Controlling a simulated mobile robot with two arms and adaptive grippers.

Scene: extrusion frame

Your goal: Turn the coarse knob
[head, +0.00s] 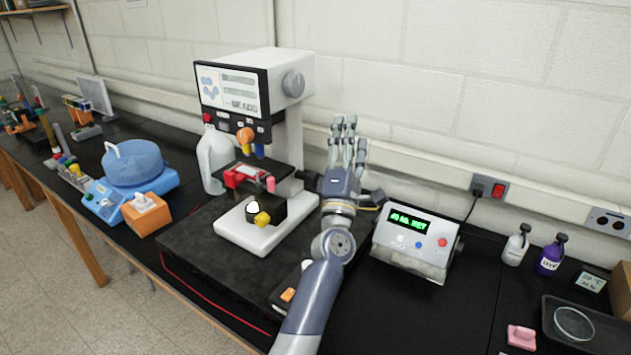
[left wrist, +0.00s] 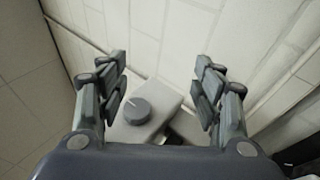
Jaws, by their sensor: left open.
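A white microscope (head: 272,65) with a screen stands on a dark mat, against the wall. A round grey knob (head: 293,84) sits on the right side of its head. In the left wrist view the knob (left wrist: 137,110) has a white mark and lies beyond and between my finger pairs, left of centre. My left gripper (head: 345,130) is open and empty, to the right of the microscope and apart from the knob, fingers pointing up. It also shows in the left wrist view (left wrist: 160,78). A smaller yellow knob (head: 262,219) is low at the microscope's base. No label reading "coarse" is legible.
A control box (head: 415,243) with a green display stands right of my left arm. A blue round device (head: 133,163), an orange box (head: 151,215) and a white jug (head: 213,158) are left of the microscope. Small bottles (head: 516,245) stand at the right.

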